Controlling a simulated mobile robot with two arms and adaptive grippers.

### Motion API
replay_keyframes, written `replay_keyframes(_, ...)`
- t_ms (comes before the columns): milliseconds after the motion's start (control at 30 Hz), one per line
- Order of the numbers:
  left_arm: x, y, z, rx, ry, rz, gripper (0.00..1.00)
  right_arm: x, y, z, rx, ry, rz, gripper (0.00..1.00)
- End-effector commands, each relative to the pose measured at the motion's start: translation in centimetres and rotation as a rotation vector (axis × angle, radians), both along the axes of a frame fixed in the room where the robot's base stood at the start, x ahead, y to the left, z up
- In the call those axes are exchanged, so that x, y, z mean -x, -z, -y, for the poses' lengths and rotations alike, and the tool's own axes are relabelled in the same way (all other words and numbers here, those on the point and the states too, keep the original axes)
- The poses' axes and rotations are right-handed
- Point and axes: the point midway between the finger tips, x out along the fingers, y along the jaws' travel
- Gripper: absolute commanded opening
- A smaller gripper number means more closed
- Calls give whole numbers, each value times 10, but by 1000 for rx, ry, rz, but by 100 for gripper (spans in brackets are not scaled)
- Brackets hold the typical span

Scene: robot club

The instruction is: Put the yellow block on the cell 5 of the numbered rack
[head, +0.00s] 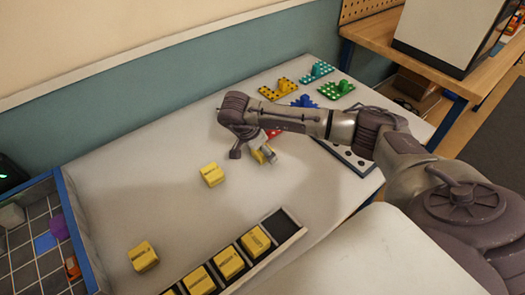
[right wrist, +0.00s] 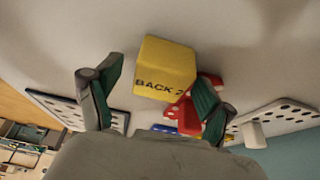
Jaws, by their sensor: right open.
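A yellow block (right wrist: 166,68) marked "BACK 2" lies on the white table, ahead of and between the fingers of my right gripper (head: 264,153). The gripper is open and pointed down at it, with space on both sides. In the head view the block (head: 260,156) is partly hidden by the gripper. The numbered rack (head: 293,241) is at the front of the table. It holds yellow blocks in a row, and the cell at its right end (head: 280,224) is empty. Its cell numbers are not readable. My left gripper is out of view.
Loose yellow blocks stand left of the gripper (head: 212,174) and near the rack (head: 144,257). A red studded piece (right wrist: 184,112) lies close beside the marked block. Coloured studded plates (head: 335,89) lie at the back. A blue-edged gridded tray (head: 88,250) is at the left.

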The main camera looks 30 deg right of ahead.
Motion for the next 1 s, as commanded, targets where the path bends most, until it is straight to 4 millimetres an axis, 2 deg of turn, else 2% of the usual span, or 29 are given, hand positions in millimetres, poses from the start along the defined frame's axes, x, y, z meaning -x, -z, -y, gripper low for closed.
replay_keyframes(200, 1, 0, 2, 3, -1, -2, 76, 0, 1, 0, 0, 0, 1, 81)
replay_keyframes(600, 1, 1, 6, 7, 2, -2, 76, 1, 2, 0, 0, 0, -4, 16)
replay_keyframes(633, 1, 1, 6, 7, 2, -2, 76, 1, 2, 0, 0, -1, -5, 16)
replay_keyframes(667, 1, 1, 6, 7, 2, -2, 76, 1, 3, 0, 0, -1, -6, 10)
replay_keyframes(867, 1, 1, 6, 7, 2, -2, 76, 2, 3, 0, 1, -1, -8, 10)
replay_keyframes(1000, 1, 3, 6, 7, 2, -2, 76, 2, -5, 1, 3, -1, -7, 10)
